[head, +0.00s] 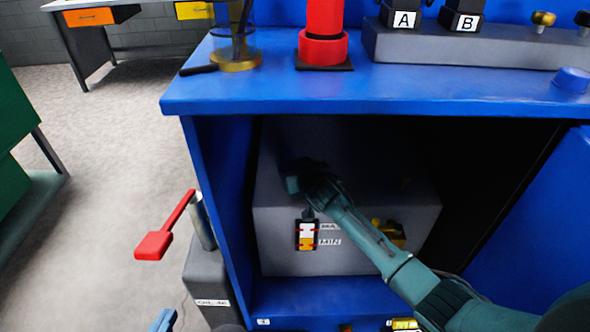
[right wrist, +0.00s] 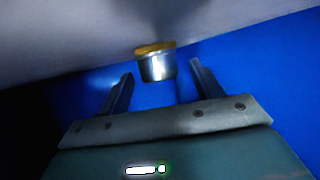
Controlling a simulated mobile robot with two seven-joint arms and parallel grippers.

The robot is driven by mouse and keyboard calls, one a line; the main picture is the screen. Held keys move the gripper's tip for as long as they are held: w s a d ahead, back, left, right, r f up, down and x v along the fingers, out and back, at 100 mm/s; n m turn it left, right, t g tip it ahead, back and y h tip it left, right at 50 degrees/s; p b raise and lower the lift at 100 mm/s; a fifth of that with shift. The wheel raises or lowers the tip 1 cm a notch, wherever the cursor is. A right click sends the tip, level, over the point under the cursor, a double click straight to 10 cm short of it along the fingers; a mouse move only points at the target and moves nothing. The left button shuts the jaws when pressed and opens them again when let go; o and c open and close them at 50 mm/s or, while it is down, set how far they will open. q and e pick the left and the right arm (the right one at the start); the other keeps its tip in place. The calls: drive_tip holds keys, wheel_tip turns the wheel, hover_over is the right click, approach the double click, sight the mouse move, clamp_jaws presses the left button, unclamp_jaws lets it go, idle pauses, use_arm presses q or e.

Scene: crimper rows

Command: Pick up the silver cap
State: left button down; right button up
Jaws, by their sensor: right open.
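The silver cap (right wrist: 157,68) shows in the right wrist view as a short shiny cylinder with a gold-coloured band. It is at the grey surface, ahead of and between my right gripper's fingers. My right gripper (right wrist: 157,85) is open, with a finger on each side and a visible gap to the cap. In the head view my right arm reaches into the blue cabinet. My right gripper (head: 304,176) is dark there, over the upper part of the grey tank (head: 280,235). The cap cannot be made out in the head view.
The tank front carries a level gauge (head: 306,236) and a yellow part (head: 392,232). The blue worktop (head: 420,88) lies above the opening. The cabinet door (head: 535,220) stands on the right. A red lever (head: 155,243) sticks out left of the cabinet.

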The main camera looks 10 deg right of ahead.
drive_tip(key=c, duration=1.1)
